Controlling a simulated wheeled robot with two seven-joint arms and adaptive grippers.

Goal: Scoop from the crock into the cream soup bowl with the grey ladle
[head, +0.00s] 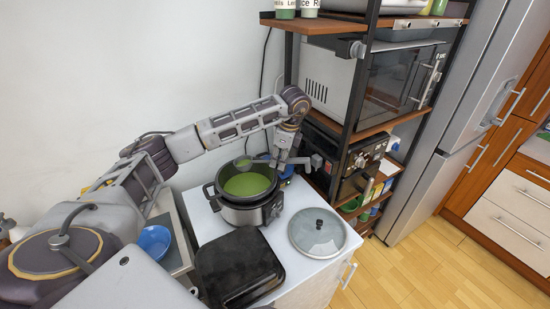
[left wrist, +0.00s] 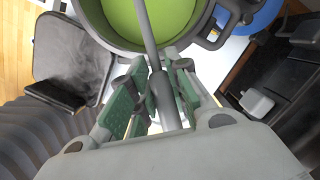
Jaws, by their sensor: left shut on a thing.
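The crock (head: 240,213), a dark and steel pot, stands on the white counter and holds green soup (head: 247,184). It also shows at the top of the left wrist view (left wrist: 205,38). My left gripper (head: 288,160) is beside and above the crock's far right rim. In the left wrist view, the gripper (left wrist: 155,100) is shut on the grey ladle's handle (left wrist: 164,98). The thin shaft runs up across the soup. In the head view, the ladle's head (head: 243,162) appears over the crock's far side; its contents are unclear. I cannot make out a cream soup bowl. My right gripper is not in view.
A glass lid (head: 317,232) lies right of the crock. A black lidded pan (head: 238,268) sits in front of it. A shelf rack with an oven (head: 375,78) stands close right.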

